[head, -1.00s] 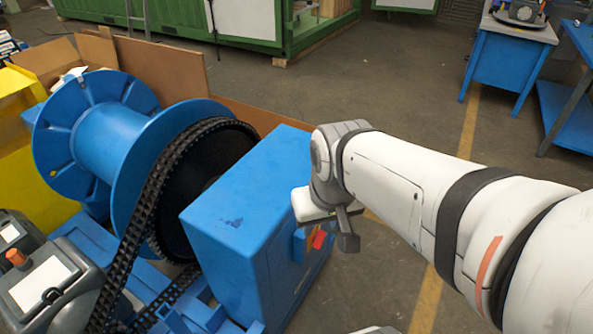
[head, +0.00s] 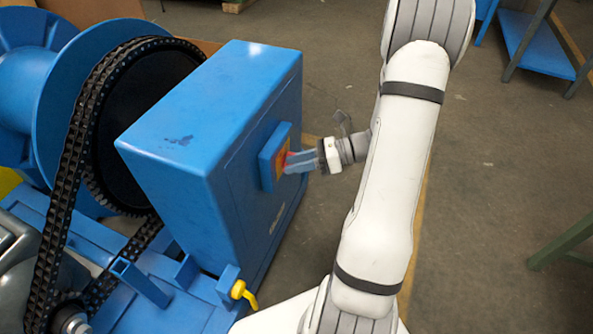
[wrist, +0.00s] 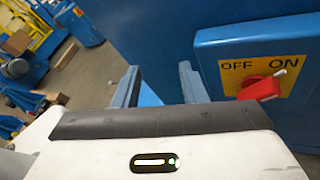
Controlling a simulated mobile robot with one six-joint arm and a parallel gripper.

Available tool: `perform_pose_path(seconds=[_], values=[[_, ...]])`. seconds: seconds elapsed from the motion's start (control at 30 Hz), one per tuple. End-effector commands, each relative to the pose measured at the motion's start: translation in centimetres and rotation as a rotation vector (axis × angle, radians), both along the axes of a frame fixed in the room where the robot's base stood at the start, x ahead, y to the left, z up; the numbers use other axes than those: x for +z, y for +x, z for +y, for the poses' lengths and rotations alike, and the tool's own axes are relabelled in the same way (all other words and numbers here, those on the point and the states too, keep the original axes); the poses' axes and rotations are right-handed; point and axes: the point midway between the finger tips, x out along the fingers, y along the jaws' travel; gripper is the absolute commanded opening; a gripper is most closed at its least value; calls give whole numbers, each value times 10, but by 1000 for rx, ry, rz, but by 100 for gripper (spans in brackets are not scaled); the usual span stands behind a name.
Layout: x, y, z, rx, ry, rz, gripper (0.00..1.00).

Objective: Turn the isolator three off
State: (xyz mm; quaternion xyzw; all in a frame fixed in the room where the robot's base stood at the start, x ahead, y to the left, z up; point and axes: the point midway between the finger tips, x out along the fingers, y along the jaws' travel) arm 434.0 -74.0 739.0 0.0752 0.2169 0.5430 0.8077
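The isolator is a red rotary switch (wrist: 262,88) on a yellow plate marked OFF and ON, set in a blue housing on the big blue box. In the wrist view its white-marked end points up and right, toward ON. In the head view, the yellow plate (head: 283,153) shows on the box's right face, and the switch is mostly hidden by my fingers. My gripper (wrist: 158,84) is open, with nothing between its fingers. In the wrist view both fingers are left of the switch. My gripper in the head view (head: 300,161) is close to the plate; I cannot tell if it touches.
The blue box (head: 215,110) stands beside a black chain (head: 65,195) and sprocket. A yellow handle (head: 243,293) sticks out low at the box's front corner. A green frame (head: 565,245) stands at the right. The floor right of my arm is mostly clear.

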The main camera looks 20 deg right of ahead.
Motion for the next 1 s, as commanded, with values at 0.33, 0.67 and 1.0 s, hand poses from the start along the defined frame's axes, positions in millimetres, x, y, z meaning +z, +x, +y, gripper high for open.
perform_pose_path(seconds=[0.33, 0.67, 1.0], values=[[-106, 25, -91, -463, 407, 187, 38], [-114, 47, -78, -501, 448, 201, 38], [-113, 78, -47, -502, 447, 201, 38]])
